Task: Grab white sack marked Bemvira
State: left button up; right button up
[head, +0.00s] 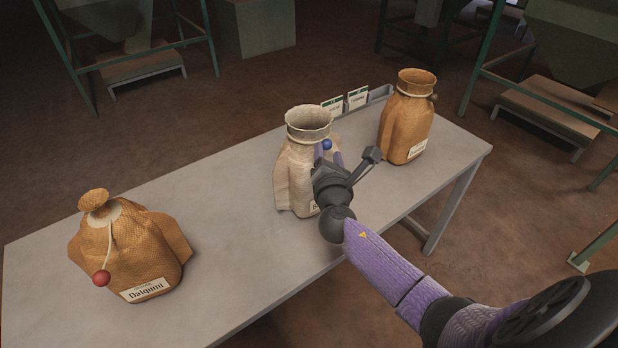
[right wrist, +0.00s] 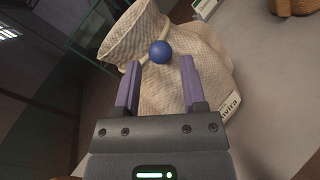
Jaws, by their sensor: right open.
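The white sack (head: 294,171) stands upright on the grey table with an open, rolled mouth. In the right wrist view the sack (right wrist: 200,65) fills the middle, and its label (right wrist: 230,103) shows letters ending in "vira". A blue ball (right wrist: 160,52) hangs at the cord around its neck; it also shows in the head view (head: 327,144). My right gripper (head: 328,155) is open, its purple fingers at the near side of the sack, just below the ball. In the right wrist view the fingers (right wrist: 160,85) point at the sack; whether they touch it is unclear. My left gripper is out of view.
Another brown sack (head: 407,120) stands at the right. A grey tray with cards (head: 378,94) lies behind. The table (head: 215,195) is clear between the Dalquini and white sacks.

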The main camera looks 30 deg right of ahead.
jog(key=shift+x, duration=1.05)
jog(key=shift+f, duration=0.1)
grip_shut()
dwell(0.4)
